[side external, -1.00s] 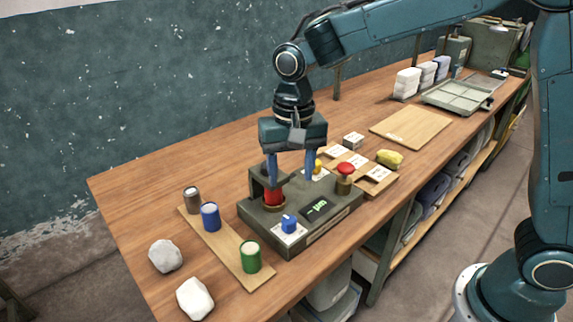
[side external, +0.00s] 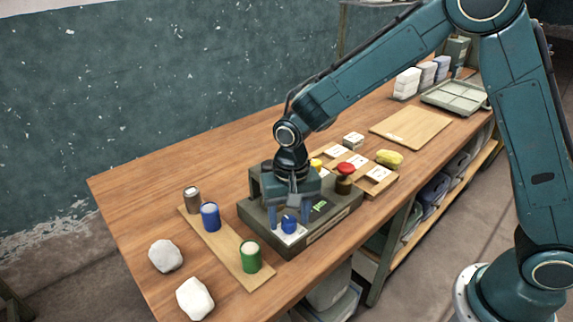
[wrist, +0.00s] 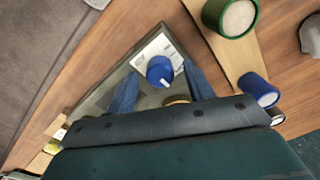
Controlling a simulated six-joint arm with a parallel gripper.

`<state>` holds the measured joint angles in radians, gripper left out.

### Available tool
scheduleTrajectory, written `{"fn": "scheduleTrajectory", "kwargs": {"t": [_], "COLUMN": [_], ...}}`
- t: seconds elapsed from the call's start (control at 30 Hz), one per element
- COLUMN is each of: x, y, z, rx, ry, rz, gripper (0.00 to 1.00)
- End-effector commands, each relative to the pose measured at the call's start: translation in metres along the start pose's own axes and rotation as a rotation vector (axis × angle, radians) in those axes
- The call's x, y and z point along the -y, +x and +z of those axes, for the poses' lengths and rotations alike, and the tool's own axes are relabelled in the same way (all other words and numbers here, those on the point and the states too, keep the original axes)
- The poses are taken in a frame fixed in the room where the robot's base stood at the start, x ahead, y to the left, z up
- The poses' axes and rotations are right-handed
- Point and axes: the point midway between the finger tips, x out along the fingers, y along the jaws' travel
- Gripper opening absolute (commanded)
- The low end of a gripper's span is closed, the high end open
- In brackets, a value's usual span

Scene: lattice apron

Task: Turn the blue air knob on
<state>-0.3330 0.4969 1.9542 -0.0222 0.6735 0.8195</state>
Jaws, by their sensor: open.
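The blue knob (side external: 289,224) sits on a white label plate at the front left corner of a dark grey control box (side external: 329,226). In the wrist view the blue knob (wrist: 160,70) shows a pale pointer mark toward its lower right. My gripper (side external: 289,222) is open and low over the box, with its blue fingers on either side of the knob in the side view. In the wrist view the fingertips (wrist: 160,80) are apart, with the knob between and slightly beyond them. I cannot tell whether they touch it.
A board with a brown, a blue (side external: 210,216) and a green container (side external: 250,256) lies left of the box. Two white lumps (side external: 165,256) lie farther left. A red-capped knob (side external: 345,169) stands close right. A yellow lump (side external: 389,158) and label tiles lie beyond it.

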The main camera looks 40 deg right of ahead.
Motion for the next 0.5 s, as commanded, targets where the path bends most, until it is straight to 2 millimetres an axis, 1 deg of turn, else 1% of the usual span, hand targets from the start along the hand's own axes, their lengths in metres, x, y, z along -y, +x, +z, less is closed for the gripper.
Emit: {"fn": "scheduleTrajectory", "kwargs": {"t": [0.23, 0.27, 0.4, 0.47, 0.5], "x": [-0.0001, -0.0001, 0.0, 0.0, 0.0], "y": [0.0008, 0.0008, 0.0006, 0.0006, 0.0005], "z": [0.0001, 0.0001, 0.0001, 0.0, 0.0], "rx": [0.0, 0.0, 0.0, 0.0, 0.0], "ry": [0.0, 0.0, 0.0, 0.0, 0.0], "rz": [0.0, 0.0, 0.0, 0.0, 0.0], "gripper": [0.52, 0.5, 0.23, 0.11, 0.07]}}
